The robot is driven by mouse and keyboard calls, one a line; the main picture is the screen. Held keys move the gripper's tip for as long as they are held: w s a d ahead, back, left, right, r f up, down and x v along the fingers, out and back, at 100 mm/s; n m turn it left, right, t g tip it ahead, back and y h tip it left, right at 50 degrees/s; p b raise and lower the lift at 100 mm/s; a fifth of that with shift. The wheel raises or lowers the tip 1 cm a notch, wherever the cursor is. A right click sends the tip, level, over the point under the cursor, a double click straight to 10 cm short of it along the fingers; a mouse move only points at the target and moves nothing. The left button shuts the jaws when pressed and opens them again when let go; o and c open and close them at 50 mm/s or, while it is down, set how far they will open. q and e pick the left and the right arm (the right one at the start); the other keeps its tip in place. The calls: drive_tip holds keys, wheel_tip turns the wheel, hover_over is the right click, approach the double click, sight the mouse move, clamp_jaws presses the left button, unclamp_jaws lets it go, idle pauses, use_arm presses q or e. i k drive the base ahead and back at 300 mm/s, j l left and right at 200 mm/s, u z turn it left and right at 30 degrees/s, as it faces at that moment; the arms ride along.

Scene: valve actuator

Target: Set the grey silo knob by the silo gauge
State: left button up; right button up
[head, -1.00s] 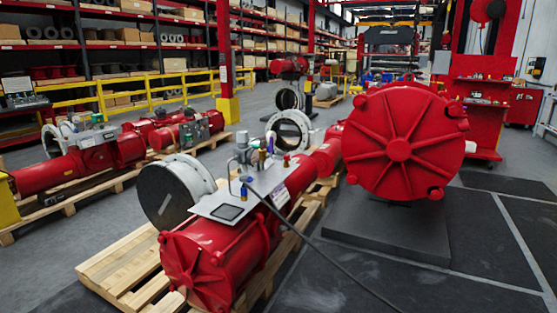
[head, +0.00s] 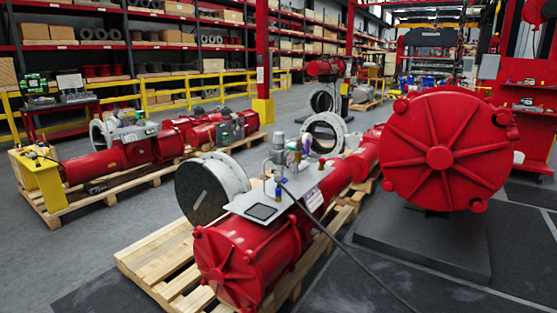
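I cannot make out a grey silo knob or a silo gauge in the head view. The nearest red valve actuator (head: 245,258) lies on a wooden pallet and carries a grey metal plate (head: 240,205) with small fittings (head: 287,158) on it. Some of these fittings look like small gauges or regulators, too small to read. A yellow stand (head: 42,182) at the far left has small items on top that I cannot identify. Neither of my grippers shows in the view.
A large round red actuator end (head: 440,155) stands on a dark block at the right. Another red actuator (head: 120,155) lies on a pallet at the left. A black cable (head: 345,250) crosses the floor in front. Grey floor (head: 90,255) at the front left is clear.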

sight(278, 137)
drive_tip(key=i+l, duration=0.15)
drive_tip(key=l, duration=0.15)
drive_tip(key=i+l+z, duration=0.1)
drive_tip(key=l, duration=0.2)
drive_tip(key=i+l+u, duration=0.5)
drive_tip(key=i+l, duration=0.45)
drive_tip(key=i, duration=0.05)
